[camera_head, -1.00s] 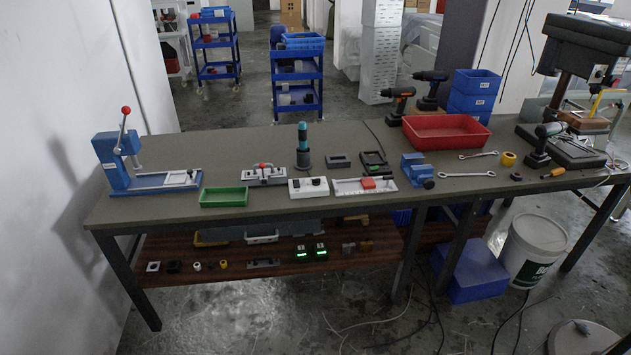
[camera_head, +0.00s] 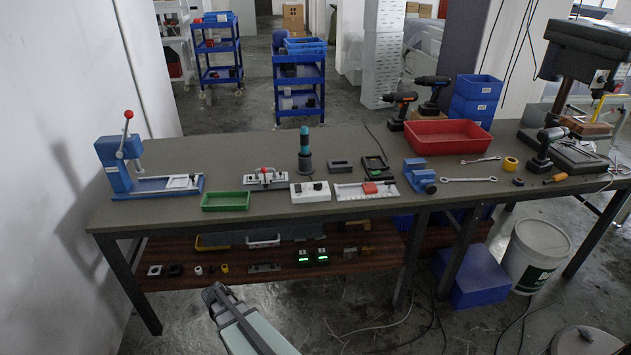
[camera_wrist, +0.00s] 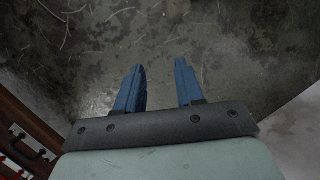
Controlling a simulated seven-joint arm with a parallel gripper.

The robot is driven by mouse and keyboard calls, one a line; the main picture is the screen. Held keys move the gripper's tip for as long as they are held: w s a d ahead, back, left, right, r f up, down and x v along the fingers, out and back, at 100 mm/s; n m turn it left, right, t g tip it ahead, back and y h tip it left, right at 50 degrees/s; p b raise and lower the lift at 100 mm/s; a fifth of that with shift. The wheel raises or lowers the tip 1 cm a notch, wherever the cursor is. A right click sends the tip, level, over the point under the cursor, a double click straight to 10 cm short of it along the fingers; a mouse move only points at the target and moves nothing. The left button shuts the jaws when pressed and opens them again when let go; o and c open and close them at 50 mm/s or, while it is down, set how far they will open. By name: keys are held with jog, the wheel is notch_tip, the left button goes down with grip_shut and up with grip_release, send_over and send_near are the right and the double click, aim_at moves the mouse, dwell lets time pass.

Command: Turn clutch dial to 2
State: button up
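I cannot tell for sure which part is the clutch dial. A teal and black screwdriver-like tool (camera_head: 304,146) stands upright in a dark holder on the workbench. A white box (camera_head: 310,191) with small black knobs lies in front of it; any markings are too small to read. In the head view my arm is low in front of the bench, away from these things.
The workbench (camera_head: 345,147) also carries a blue lever press (camera_head: 124,166), a green tray (camera_head: 226,201), a red bin (camera_head: 448,133) and a blue vise (camera_head: 418,174). Small parts lie on the lower brown shelf (camera_head: 342,269). A white bucket (camera_head: 537,255) stands at right.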

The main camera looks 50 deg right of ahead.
jog(key=w+d+r+n, duration=0.1)
jog(key=w+d+r, duration=0.7)
jog(key=d, duration=0.3)
notch_tip(320, 180, up, 35)
jog(key=n+t+h, duration=0.1)
jog(key=n+h, duration=0.2)
jog(key=n, duration=0.2)
send_over(316, 184)
jog(key=w+a, duration=0.3)
jog(key=w, duration=0.1)
jog(key=x, duration=1.3)
jog(key=shift+s+a, duration=0.1)
jog(key=shift+a, duration=0.1)
jog(key=shift+c, duration=0.4)
grip_shut()
